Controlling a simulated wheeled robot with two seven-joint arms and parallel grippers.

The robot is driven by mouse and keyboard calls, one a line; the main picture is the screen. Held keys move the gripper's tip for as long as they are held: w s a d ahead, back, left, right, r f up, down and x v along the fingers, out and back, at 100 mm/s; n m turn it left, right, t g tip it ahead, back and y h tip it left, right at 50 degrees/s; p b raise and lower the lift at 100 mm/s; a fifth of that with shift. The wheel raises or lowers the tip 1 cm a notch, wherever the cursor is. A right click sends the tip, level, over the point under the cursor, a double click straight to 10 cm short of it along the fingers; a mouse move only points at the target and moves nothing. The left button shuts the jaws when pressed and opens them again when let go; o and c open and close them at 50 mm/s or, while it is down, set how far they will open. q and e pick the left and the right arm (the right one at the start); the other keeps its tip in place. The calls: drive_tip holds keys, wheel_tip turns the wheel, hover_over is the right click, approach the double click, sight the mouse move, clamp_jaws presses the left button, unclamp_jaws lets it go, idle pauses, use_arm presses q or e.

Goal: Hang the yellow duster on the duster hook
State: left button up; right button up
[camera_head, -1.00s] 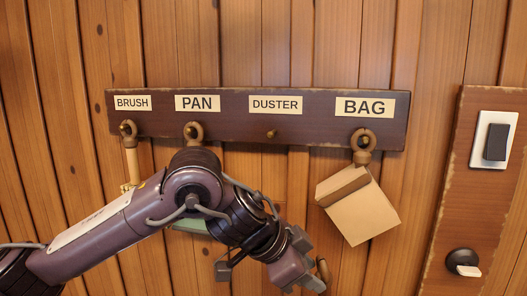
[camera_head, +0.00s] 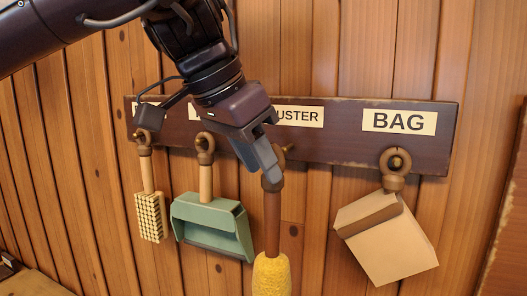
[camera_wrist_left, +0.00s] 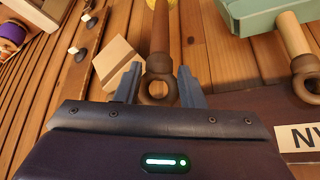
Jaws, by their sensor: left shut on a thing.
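The yellow duster (camera_head: 271,275) hangs upright, yellow head down, on a brown handle. My left gripper (camera_head: 268,172) is shut on it near the top of the handle. In the left wrist view the duster's wooden ring (camera_wrist_left: 157,91) sits between the two fingers (camera_wrist_left: 158,88). The duster hook (camera_head: 288,148) is a small peg under the partly covered DUSTER label (camera_head: 300,116). The ring is mostly behind my fingers in the head view, close to the hook, on its left and slightly below. I cannot tell whether they touch. My right gripper is not in view.
On the dark rack (camera_head: 340,140), a brush (camera_head: 150,215) and a green pan (camera_head: 212,224) hang to the left. A tan bag (camera_head: 385,235) hangs on the right hook. Wall between duster and bag is clear. A purple spool (camera_wrist_left: 12,32) shows in the wrist view.

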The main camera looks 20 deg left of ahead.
use_arm(q)
drive_tip(key=shift+a+r, duration=0.3)
drive_tip(key=shift+r, duration=0.1)
drive_tip(key=shift+w, duration=0.2)
clamp_jaws()
drive_tip(key=shift+w+d+f, duration=0.1)
drive_tip(key=shift+w+f, duration=0.05)
drive_tip(key=shift+w, duration=1.65)
drive_tip(key=shift+w+f, duration=0.15)
drive_tip(key=shift+w, duration=1.6)
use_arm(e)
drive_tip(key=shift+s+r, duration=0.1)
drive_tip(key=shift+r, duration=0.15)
use_arm(q)
drive_tip(key=shift+w+f, duration=0.1)
drive_tip(key=shift+f, duration=0.15)
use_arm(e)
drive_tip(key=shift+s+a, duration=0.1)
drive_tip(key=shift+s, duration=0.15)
use_arm(q)
drive_tip(key=shift+w+a+f, duration=0.1)
drive_tip(key=shift+w+a, duration=0.1)
drive_tip(key=shift+w, duration=0.05)
